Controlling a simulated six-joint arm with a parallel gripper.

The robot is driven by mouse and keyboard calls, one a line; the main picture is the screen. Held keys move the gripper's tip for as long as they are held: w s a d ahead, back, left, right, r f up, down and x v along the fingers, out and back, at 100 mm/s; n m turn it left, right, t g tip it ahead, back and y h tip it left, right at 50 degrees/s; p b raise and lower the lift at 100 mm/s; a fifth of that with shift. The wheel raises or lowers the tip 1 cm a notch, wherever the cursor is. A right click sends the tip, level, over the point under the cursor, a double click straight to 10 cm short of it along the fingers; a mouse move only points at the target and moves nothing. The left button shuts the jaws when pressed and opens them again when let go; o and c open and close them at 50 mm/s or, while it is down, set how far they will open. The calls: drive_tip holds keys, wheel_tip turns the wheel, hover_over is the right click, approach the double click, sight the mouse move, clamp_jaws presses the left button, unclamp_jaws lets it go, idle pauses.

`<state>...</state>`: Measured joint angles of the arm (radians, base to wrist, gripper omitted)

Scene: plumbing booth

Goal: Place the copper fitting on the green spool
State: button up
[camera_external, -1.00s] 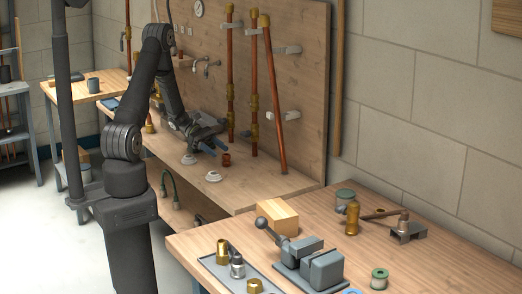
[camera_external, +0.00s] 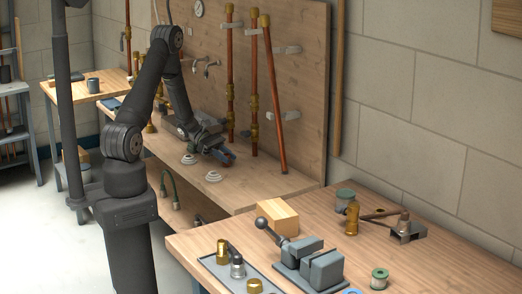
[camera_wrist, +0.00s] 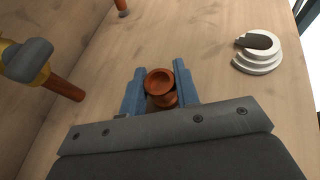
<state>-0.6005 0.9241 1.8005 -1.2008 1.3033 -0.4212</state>
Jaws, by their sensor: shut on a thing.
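The copper fitting (camera_wrist: 160,84) is between the blue fingers of my gripper (camera_wrist: 160,92) in the wrist view, and the fingers are shut on it. In the external view my gripper (camera_external: 226,156) is low over the wooden bench by the pipe board, and the fitting is mostly hidden there. I cannot tell whether the fitting still touches the bench. The green spool (camera_external: 379,279) stands upright on the front table at the lower right, far from my gripper.
White flanges (camera_external: 213,176) lie on the bench; one stack (camera_wrist: 257,52) shows in the wrist view. Copper pipes (camera_external: 267,95) rise behind my gripper. The front table holds a vise (camera_external: 312,262), a wooden block (camera_external: 278,217), a brass cylinder (camera_external: 352,218) and a tray of fittings (camera_external: 208,263).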

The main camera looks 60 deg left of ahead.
drive_tip(key=shift+r, duration=0.1)
drive_tip(key=shift+c, duration=0.4)
drive_tip(key=shift+r, duration=0.55)
drive_tip(key=r, duration=0.1)
drive_tip(key=d+r, duration=0.1)
drive_tip(key=r, duration=0.1)
drive_tip(key=shift+s+d+r, duration=0.2)
drive_tip(key=shift+s+r, duration=0.05)
drive_tip(key=shift+r, duration=0.1)
drive_tip(key=s+d+r, duration=0.3)
drive_tip(key=d+r, duration=0.3)
drive_tip(key=d, duration=0.3)
drive_tip(key=shift+s+d, duration=0.25)
drive_tip(key=shift+s, duration=0.1)
